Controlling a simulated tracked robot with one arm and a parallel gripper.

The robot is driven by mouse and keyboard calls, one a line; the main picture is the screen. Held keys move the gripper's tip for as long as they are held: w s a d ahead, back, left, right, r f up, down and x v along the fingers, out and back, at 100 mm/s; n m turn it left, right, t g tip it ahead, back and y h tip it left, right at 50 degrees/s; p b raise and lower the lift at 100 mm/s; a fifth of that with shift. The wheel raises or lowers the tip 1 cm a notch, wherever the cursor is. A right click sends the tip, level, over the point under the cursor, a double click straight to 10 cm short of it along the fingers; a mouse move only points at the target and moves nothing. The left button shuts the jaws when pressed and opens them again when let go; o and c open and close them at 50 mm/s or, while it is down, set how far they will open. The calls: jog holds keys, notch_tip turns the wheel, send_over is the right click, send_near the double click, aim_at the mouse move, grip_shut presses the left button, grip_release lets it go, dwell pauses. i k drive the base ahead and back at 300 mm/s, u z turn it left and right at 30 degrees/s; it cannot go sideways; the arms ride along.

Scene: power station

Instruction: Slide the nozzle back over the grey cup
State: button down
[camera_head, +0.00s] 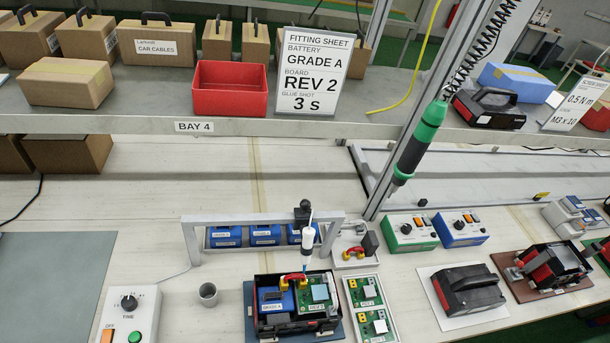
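The nozzle (308,243) is a white upright dispenser with a black knob (304,213) near its top, at the right part of a grey gantry rail (245,218). Its tip points down over an open black case, close to the green board (320,292) inside; I cannot tell whether it touches. The grey cup (207,292) stands on the bench to the left of the case, below the rail's left end. Nothing is over the cup and its round opening shows. My gripper is not in view.
The black case (262,325) holds a blue battery (273,300). A control box (130,315) with a dial stands left, two spare boards (368,290) right. A green screwdriver (420,140) hangs above. Blue batteries (225,237) sit behind the rail. Bare bench surrounds the cup.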

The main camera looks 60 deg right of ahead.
aim_at(303, 215)
jog(key=k, duration=1.65)
jog(key=z, duration=0.8)
jog(key=i, duration=1.65)
jog(key=z, duration=0.35)
